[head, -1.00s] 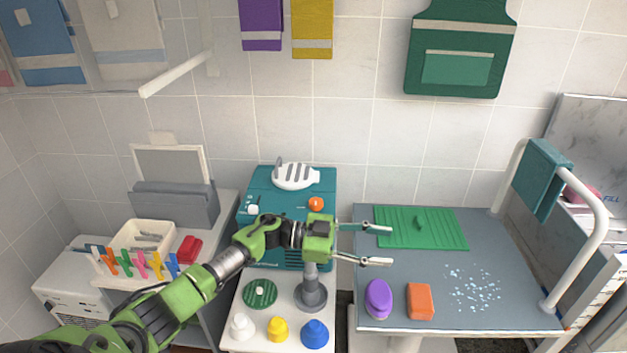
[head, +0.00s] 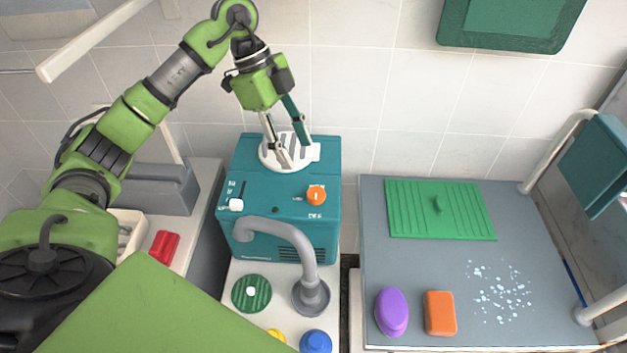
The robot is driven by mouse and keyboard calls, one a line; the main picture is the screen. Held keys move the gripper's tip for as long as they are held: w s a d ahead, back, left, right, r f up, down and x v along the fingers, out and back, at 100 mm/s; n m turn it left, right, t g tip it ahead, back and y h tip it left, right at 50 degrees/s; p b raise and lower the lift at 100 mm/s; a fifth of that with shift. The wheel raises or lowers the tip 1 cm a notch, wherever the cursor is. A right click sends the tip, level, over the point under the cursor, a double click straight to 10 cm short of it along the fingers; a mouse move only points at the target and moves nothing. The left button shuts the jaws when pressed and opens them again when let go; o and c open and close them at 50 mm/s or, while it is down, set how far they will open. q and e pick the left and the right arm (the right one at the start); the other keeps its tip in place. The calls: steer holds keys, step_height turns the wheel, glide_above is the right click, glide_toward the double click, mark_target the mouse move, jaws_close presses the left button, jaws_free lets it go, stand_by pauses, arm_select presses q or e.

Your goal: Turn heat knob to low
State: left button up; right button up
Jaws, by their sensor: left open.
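The teal dryer box (head: 275,235) stands at the middle of the head view, with a white slotted vent on its top. An orange round knob (head: 316,195) sits on the right of its sloped front, with small white markings around it. A white slider knob (head: 236,205) sits on the left of that front. My left gripper (head: 293,155) points down over the vent, behind and left of the orange knob, fingers apart and empty. Whether its fingertips touch the vent I cannot tell. My right gripper is not in view.
A grey hose nozzle (head: 290,235) curves up in front of the box. A green striped disc (head: 251,293) and a blue cap (head: 316,342) are nearby. Right is a grey table (head: 400,270) with a green mat (head: 440,209), purple oval (head: 391,312) and orange block (head: 440,313).

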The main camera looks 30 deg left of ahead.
mark_target(316, 192)
arm_select(q)
steer(key=p+x, duration=0.1)
steer(key=x, duration=1)
steer(key=shift+d+f, duration=0.2)
steer(key=shift+f, duration=0.1)
steer(key=shift+c, duration=0.5)
steer(key=c, duration=1)
